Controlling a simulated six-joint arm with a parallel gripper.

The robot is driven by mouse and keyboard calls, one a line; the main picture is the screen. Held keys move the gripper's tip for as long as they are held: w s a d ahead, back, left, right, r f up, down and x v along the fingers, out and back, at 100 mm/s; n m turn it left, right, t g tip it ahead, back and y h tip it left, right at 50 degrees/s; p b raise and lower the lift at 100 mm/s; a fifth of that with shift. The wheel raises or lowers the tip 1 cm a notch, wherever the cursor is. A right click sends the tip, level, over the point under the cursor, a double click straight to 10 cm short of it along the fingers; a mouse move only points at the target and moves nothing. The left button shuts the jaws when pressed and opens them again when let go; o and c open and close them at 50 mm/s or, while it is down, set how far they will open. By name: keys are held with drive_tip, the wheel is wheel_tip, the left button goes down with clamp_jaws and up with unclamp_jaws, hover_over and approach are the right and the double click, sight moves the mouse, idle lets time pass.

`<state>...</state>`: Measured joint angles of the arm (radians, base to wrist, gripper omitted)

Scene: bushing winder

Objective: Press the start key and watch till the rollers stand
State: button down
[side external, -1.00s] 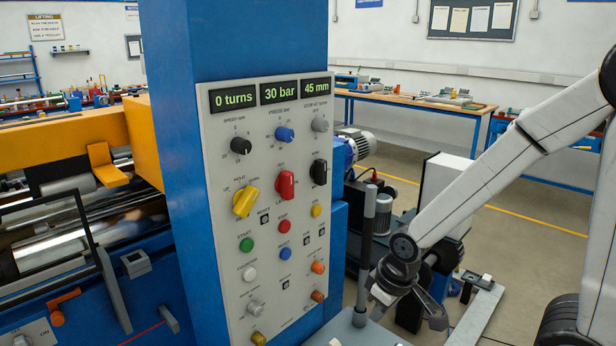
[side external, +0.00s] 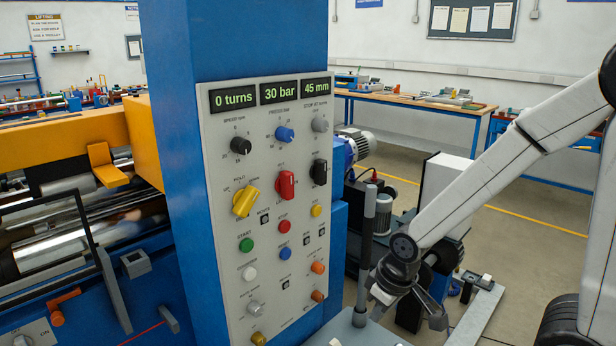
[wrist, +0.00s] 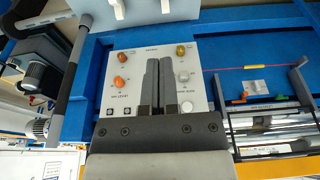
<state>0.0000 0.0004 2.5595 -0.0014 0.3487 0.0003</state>
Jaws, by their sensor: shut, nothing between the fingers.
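The start key is a green button (side external: 246,245) under the START label on the grey control panel (side external: 222,292). A red stop button (side external: 284,227) and a blue button (side external: 285,254) sit to its right. The displays (side external: 273,95) read 0 turns, 30 bar and 45 mm. Shiny rollers (side external: 75,235) show at the left; I cannot tell whether they turn. My gripper (side external: 437,318) is right of the panel, apart from it, pointing down. In the wrist view its fingers (wrist: 157,62) are shut and empty over the panel's lower part, and the green button is hidden.
A grey post (side external: 364,255) stands between my gripper and the blue column (side external: 175,130). A yellow guard (side external: 70,138) covers the rollers' top. A motor (side external: 384,200) and a white box (side external: 443,185) stand behind. The floor at the right is open.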

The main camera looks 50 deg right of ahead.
sight(248, 246)
drive_tip(key=w+a+r+n+t+y, duration=0.1)
drive_tip(key=w+a+n+t, duration=0.1)
drive_tip(key=w, duration=0.8)
drive_tip(key=w+a+r+n+t+y, duration=0.1)
drive_tip(key=w+a+n+t+y, duration=0.1)
drive_tip(key=w, duration=0.8)
drive_tip(key=shift+a+n+t, duration=0.5)
drive_tip(key=shift+n+t, duration=0.7)
drive_tip(key=shift+n, duration=0.6)
drive_tip(key=shift+w, duration=0.2)
drive_tip(key=shift+w, duration=4.2)
